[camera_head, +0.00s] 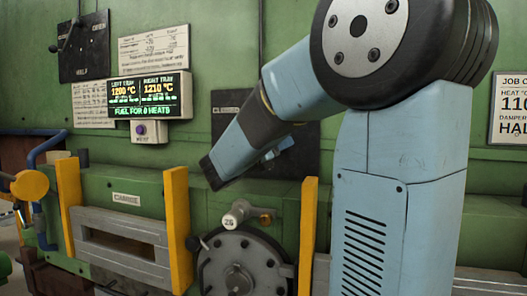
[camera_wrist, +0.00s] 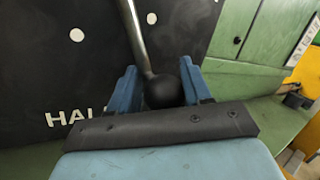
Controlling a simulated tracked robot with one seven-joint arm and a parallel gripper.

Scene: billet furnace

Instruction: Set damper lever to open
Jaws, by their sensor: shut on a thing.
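The lever is a metal rod (camera_wrist: 136,35) with a round black knob (camera_wrist: 162,93), in front of a black panel (camera_wrist: 45,60) in the wrist view. My gripper (camera_wrist: 165,85) has its blue fingers on both sides of the knob and is shut on it. The knob hangs low on the rod, just right of white letters reading "HAL", cut off by a finger. The rod's upper end is out of view. In the head view the dark panel (camera_head: 300,150) with white lettering is mostly behind my arm, and the lever there is hidden.
A second black panel (camera_head: 90,45) at upper left has a lever and the words OPEN and HALF. A lit display (camera_head: 150,97) is on the green wall. Below are yellow posts (camera_head: 178,225), a round grey hatch (camera_head: 245,265) and a white-ended handle (camera_head: 236,213). A job card (camera_head: 510,108) hangs right.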

